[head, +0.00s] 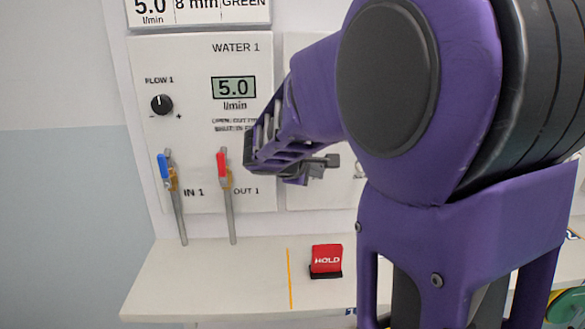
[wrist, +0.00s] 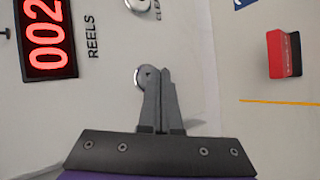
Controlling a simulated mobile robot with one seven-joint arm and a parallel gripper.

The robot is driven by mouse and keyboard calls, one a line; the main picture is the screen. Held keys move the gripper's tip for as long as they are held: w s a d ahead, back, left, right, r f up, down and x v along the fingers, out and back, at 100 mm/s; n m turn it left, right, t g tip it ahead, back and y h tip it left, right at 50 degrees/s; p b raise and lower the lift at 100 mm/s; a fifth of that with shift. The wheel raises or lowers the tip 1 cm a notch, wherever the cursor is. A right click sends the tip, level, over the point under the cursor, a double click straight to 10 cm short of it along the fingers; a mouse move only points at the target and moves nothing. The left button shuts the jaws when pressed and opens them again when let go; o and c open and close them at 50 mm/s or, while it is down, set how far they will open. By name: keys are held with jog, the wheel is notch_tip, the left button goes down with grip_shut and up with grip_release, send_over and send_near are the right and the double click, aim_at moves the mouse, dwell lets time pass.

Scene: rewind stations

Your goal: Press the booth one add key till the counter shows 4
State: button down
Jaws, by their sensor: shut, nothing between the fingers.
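The counter (wrist: 46,38) is a black display with red digits, turned sideways in the wrist view, and reads 002 beside the word REELS. A round silver key (wrist: 142,74) is on the panel, partly covered by my fingertips; its label is not visible. A second silver key (wrist: 138,4) at the top edge has a partly cut-off label that starts with CLE. My gripper (wrist: 158,72) is shut and empty, its tips over the first key. I cannot tell whether they touch it. In the head view my gripper (head: 322,164) is in front of the panel, and my arm hides the counter.
A WATER 1 panel (head: 205,120) with a knob, a 5.0 display and blue and red levers is to the left. A red HOLD block (head: 326,259) sits on the white shelf (head: 220,280) near a yellow line; it also shows in the wrist view (wrist: 284,54).

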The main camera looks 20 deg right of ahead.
jog(key=shift+w+d, duration=0.1)
jog(key=shift+w, duration=0.2)
jog(key=shift+s, duration=0.15)
dwell(0.5)
jog(key=shift+s+a+b, duration=0.25)
jog(key=shift+s+b, duration=0.05)
jog(key=shift+s, duration=0.3)
jog(key=shift+s+a, duration=0.25)
jog(key=shift+s, duration=0.55)
jog(key=shift+s+a, duration=0.2)
jog(key=shift+s, duration=0.65)
jog(key=shift+s+a, duration=0.25)
jog(key=shift+s, duration=0.55)
jog(key=shift+r, duration=0.15)
dwell(0.8)
